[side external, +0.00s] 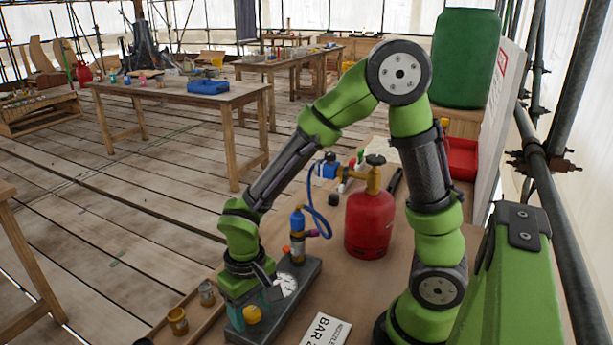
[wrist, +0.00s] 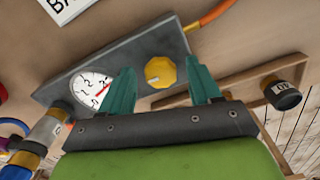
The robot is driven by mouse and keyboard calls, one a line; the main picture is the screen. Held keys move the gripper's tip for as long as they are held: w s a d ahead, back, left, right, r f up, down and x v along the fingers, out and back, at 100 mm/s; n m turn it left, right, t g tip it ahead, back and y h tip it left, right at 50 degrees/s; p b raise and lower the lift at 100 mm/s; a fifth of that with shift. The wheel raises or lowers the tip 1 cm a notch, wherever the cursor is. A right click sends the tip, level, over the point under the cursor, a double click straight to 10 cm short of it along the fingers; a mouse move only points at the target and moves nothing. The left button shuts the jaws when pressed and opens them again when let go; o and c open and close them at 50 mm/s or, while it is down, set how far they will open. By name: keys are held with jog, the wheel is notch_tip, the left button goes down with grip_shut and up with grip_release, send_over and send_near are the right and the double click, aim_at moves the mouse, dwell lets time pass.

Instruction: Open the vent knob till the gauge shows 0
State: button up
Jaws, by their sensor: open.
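The yellow vent knob (wrist: 160,71) sits on a grey block (wrist: 205,52) and also shows in the side view (side external: 252,314). Beside it, the white round gauge (wrist: 90,87) has dark numerals and a red needle; it also shows in the side view (side external: 286,285). I cannot read the exact value. My gripper (wrist: 160,66) is open, its two teal fingers on either side of the knob in the wrist view, with visible gaps. In the side view my gripper (side external: 254,304) is low over the block. I cannot tell whether a finger touches the knob.
A red gas cylinder (side external: 369,224) with a blue hose (side external: 314,207) stands behind the block. Small jars (side external: 177,321) stand in a wooden rack at the left. A white label card (side external: 326,331) lies in front. An orange hose (wrist: 212,14) leaves the block's end.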

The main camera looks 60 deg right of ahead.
jog(key=c, duration=1.1)
jog(key=shift+o, duration=0.2)
jog(key=shift+n, duration=0.3)
jog(key=n, duration=0.5)
jog(key=shift+n, duration=0.3)
jog(key=n, duration=0.6)
jog(key=shift+d, duration=0.1)
jog(key=o, duration=1.1)
jog(key=shift+c, duration=0.2)
